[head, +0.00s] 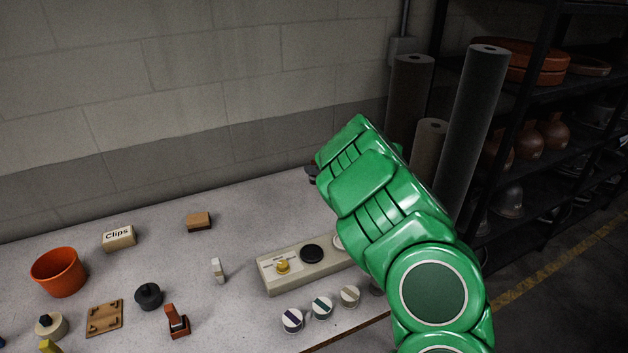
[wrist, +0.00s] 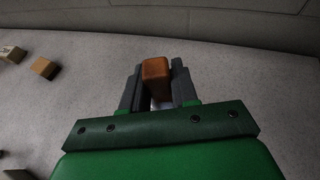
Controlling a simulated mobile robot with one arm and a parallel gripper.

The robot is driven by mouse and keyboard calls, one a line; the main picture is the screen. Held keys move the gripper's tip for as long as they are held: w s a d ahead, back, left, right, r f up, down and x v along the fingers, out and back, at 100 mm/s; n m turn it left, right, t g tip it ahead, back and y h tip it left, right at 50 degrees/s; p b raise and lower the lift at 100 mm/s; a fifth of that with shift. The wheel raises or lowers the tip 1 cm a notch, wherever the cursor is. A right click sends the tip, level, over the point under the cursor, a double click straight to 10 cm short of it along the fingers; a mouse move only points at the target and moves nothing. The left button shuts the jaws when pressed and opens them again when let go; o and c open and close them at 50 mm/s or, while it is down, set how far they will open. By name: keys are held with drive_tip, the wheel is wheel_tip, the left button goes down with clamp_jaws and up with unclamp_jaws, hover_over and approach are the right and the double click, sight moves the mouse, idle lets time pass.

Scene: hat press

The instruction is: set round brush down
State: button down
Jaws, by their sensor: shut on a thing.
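In the wrist view my gripper (wrist: 156,84) is shut on a brown, wooden-looking piece, which I take to be the round brush (wrist: 155,70). It sits between the two dark fingers, with its blunt end showing beyond them. A small pale patch shows below it between the fingers; I cannot tell whether it is bristles or tabletop. The brush's lower part is hidden, and I cannot tell whether it touches the table (wrist: 240,80). In the head view my green arm hides the brush and nearly all of the gripper; only a small dark bit shows at the arm's left edge.
A tan control box (head: 300,268) with knobs stands left of my arm, with several round pots in front. A Clips box (head: 119,238), tan block (head: 198,221), orange pot (head: 59,272) and small tools stand left. Grey rolls (head: 474,125) stand behind right. Bare tabletop lies near the wall.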

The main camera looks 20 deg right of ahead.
drive_tip(key=shift+w+d+f, duration=0.25)
drive_tip(key=shift+w+f, duration=0.45)
drive_tip(key=shift+f, duration=0.25)
drive_tip(key=shift+w+d+f, duration=0.2)
drive_tip(key=shift+w+f, duration=0.5)
drive_tip(key=shift+f, duration=0.2)
drive_tip(key=shift+f, duration=0.1)
drive_tip(key=shift+w+f, duration=0.15)
drive_tip(key=shift+w, duration=0.05)
drive_tip(key=shift+d+f, duration=0.1)
drive_tip(key=shift+f, duration=1.4)
drive_tip(key=shift+f, duration=0.1)
drive_tip(key=c, duration=0.9)
unclamp_jaws()
drive_tip(key=shift+o, duration=0.2)
